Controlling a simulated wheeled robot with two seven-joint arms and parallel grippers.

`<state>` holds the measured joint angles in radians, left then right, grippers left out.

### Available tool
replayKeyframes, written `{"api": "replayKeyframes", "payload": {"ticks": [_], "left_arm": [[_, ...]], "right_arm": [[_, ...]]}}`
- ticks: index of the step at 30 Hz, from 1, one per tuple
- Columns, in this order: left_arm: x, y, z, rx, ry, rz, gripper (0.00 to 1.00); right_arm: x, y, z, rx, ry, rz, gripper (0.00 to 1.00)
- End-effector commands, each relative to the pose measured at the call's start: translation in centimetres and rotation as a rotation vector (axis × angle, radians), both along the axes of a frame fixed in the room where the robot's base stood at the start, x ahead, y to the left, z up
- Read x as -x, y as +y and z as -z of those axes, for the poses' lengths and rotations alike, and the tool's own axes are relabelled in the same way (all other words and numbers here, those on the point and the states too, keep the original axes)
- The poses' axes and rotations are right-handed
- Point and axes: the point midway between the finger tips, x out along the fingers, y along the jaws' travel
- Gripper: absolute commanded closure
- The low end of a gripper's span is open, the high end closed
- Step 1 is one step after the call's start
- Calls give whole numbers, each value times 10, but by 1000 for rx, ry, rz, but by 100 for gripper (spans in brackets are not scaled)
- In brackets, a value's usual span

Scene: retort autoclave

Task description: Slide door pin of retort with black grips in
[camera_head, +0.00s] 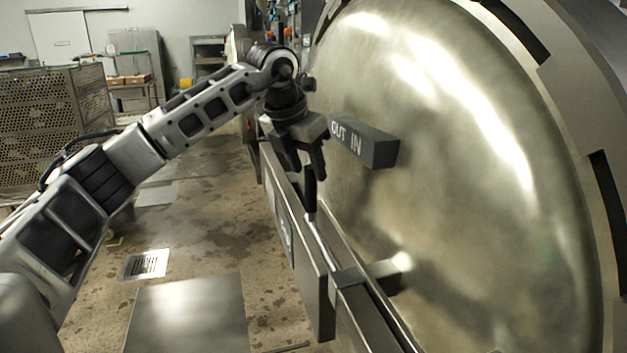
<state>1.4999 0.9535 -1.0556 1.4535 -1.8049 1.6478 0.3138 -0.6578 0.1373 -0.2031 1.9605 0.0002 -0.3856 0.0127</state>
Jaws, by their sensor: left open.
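The retort's large round metal door (470,170) fills the right side. A dark block marked "OUT IN" (378,150) sticks out from the door. Below it, a bright metal rod with a black grip (310,192) rises from the bar across the door; this looks like the door pin's handle. My left gripper (307,172) comes in from the left and points down, open, with its fingertips at the top of the black grip. I cannot tell whether the fingers touch the grip. My right gripper is not in view.
A metal bar with a bracket (349,278) runs along the lower door. A grey flat plate (187,316) lies low in front. A floor drain (146,264) is at left. Perforated crates (55,120) stand at the back left. The middle floor is clear.

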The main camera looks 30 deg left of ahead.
Motion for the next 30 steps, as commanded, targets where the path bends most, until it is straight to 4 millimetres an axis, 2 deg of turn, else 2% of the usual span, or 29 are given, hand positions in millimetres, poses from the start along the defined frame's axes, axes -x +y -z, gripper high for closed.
{"api": "replayKeyframes", "payload": {"ticks": [3,9,20,21,25,26,30], "left_arm": [[-8,-1,20,0,4,0,56],[-18,-2,41,1,1,0,56],[-20,-3,48,0,-1,0,56],[-20,-3,48,0,-1,0,59],[-20,-3,48,0,-1,0,95],[-20,-3,48,0,-1,0,100],[-19,-2,48,0,-1,-1,100]], "right_arm": [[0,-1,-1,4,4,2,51],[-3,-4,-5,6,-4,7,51],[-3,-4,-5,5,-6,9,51],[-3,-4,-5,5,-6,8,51],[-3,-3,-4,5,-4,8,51],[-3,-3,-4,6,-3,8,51],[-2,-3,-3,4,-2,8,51]]}}
